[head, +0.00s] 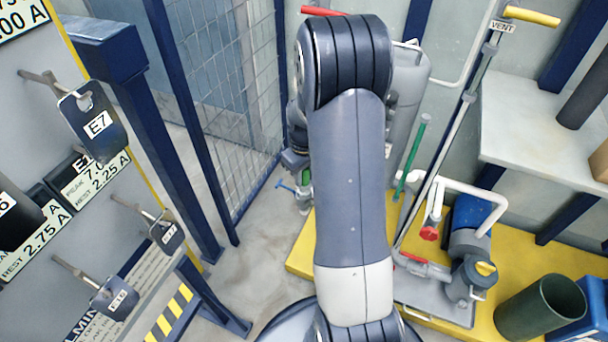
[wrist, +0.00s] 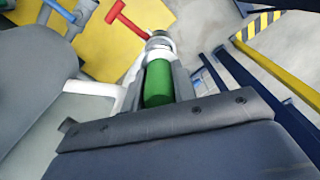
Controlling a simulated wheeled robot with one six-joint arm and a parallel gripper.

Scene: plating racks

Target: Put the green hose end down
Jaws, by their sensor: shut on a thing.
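The green hose end (wrist: 158,82) is a green cylinder with a pale metal collar at its far end, in the middle of the wrist view. My gripper (wrist: 158,60) is shut on it, with one finger on each side. In the head view my arm hides most of the gripper (head: 299,178).
A yellow platform (head: 515,250) with a pump (head: 470,275) and a dark green bin (head: 540,305) lies at right. A mesh fence (head: 225,100) and a tag panel (head: 40,150) stand at left. Red (wrist: 125,15) and blue (wrist: 62,12) handles are close by. Grey floor lies between.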

